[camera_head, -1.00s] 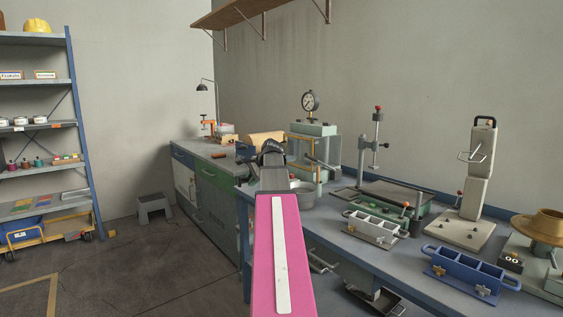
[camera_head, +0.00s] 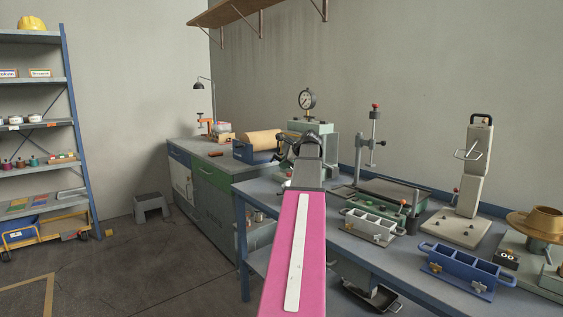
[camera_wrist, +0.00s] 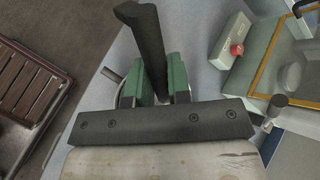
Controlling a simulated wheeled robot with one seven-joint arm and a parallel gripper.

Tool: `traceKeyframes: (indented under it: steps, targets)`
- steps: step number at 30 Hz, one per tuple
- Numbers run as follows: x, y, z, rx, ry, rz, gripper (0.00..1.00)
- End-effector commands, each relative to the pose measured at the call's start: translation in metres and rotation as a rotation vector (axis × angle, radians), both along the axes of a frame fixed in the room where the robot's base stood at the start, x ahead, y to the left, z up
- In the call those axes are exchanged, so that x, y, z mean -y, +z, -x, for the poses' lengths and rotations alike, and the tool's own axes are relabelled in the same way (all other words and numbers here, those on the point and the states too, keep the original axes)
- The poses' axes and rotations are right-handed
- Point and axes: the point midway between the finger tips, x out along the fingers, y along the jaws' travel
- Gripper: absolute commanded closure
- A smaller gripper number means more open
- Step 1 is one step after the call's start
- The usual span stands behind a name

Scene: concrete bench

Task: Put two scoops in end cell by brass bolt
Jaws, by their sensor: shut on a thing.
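My gripper (camera_head: 305,148) is at the end of my pink arm, over the left part of the bench. In the wrist view its green jaws (camera_wrist: 162,78) are shut on a dark handle (camera_wrist: 140,28), apparently a scoop's. The scoop's bowl and any contents are hidden. Two moulds with cells in a row stand to the right: a grey one (camera_head: 367,228) and a blue one (camera_head: 466,266). The grey mould's small front fittings are hard to make out. The cells look empty from here.
A grey stand (camera_head: 463,200) rises behind the moulds. A green-based press (camera_head: 375,150) stands behind the grey mould. A brass-coloured pan (camera_head: 541,222) on a scale is at the far right. A dial gauge (camera_head: 307,100) stands behind my gripper.

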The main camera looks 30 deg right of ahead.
Motion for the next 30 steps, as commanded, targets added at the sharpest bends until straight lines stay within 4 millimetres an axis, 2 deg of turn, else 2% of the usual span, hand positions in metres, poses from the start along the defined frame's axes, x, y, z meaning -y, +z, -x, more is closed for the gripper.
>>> traceKeyframes:
  steps: [4, 21, 30]
  targets:
    - [0.008, -0.008, 0.003, 0.044, -0.001, -0.102, 1.0]
    - [0.009, -0.059, 0.004, 0.056, 0.0, -0.13, 1.0]
    - [0.009, -0.067, 0.004, 0.06, 0.0, -0.136, 1.0]
